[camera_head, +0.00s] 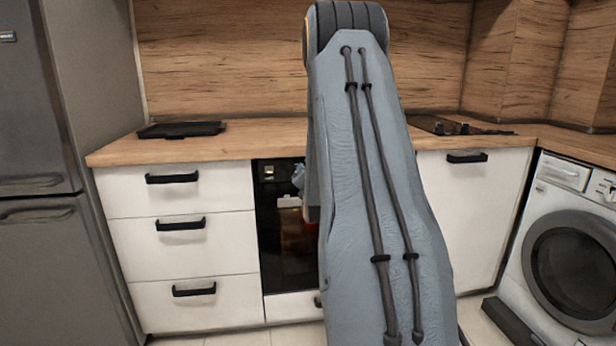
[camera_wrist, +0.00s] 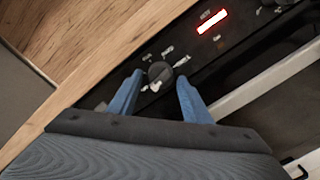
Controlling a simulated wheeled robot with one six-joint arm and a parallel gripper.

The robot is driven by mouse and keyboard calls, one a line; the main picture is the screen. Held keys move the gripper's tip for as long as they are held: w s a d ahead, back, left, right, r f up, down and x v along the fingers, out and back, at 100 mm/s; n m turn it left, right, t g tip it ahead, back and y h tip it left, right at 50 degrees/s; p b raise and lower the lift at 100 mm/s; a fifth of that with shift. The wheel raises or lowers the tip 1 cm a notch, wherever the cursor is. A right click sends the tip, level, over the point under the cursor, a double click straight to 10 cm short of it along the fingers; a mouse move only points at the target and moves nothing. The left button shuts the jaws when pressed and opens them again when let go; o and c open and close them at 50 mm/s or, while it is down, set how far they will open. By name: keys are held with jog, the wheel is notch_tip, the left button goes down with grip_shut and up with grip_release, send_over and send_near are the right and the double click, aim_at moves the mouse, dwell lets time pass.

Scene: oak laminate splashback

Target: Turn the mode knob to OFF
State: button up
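A dark round knob (camera_wrist: 160,71) is on the black oven control panel (camera_wrist: 228,48) in the wrist view. Small white labels surround it, too blurred to read, so I cannot tell its setting or confirm that it is the mode knob. My gripper (camera_wrist: 159,77) is open, with one blue finger on each side of the knob. Narrow gaps seem to show between the fingertips and the knob. In the head view my arm hides most of the oven (camera_head: 284,225) and its panel; only a bit of my gripper shows beside the arm.
A red-lit display (camera_wrist: 212,21) is right of the knob, with another control (camera_wrist: 283,4) beyond it. A pale oven handle (camera_wrist: 265,80) runs below the panel. The wooden worktop (camera_wrist: 95,55) edge lies close above. White drawers (camera_head: 185,245) stand left of the oven.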

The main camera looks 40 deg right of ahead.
jog(key=shift+o, duration=0.3)
jog(key=v, duration=0.7)
jog(key=shift+s+a, duration=0.25)
jog(key=shift+s, duration=0.1)
